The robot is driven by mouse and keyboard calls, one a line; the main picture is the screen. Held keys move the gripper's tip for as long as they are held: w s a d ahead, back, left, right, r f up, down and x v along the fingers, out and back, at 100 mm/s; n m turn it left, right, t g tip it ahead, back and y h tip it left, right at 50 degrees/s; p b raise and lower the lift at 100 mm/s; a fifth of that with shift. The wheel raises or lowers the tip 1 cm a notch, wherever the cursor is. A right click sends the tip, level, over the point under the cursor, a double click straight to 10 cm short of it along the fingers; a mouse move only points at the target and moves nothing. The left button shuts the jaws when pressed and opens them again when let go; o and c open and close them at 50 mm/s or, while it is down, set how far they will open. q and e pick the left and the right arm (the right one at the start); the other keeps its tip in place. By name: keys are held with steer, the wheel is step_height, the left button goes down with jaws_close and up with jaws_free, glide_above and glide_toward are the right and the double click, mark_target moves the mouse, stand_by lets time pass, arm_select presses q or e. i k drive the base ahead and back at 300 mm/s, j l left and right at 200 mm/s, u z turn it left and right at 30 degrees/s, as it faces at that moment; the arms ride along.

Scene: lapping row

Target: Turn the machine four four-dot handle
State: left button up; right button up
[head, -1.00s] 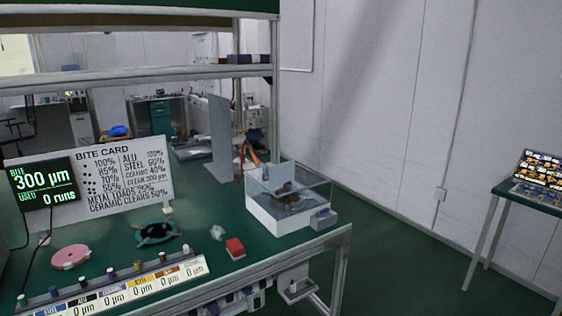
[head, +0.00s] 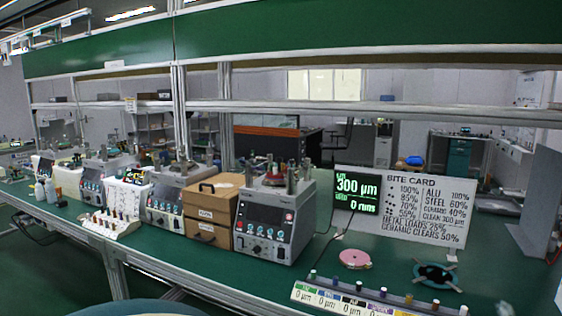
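Several lapping machines stand in a row on the green bench. The nearest machine (head: 270,218) is grey with a dark screen, a row of knobs on its front and metal posts on top. A second grey machine (head: 178,203) stands left of the wooden drawer box, and another (head: 105,183) stands farther left. Their numbers and any dot marks on handles are too small to read, so I cannot tell which is machine four or which handle has four dots. Neither of my grippers is in view.
The wooden drawer box (head: 211,209) stands between two machines. The lit display (head: 357,190) and bite card (head: 432,203) stand right of the nearest machine. A pink disc (head: 354,259), a dark ring piece (head: 437,275) and a labelled strip (head: 372,303) lie in front. Shelf posts (head: 181,110) rise behind.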

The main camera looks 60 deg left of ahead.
mark_target(269, 158)
steer(key=k+j, duration=0.1)
steer(key=j, duration=0.9)
steer(key=k+j, duration=0.1)
steer(key=j, duration=1.9)
steer(key=k+u, duration=0.05)
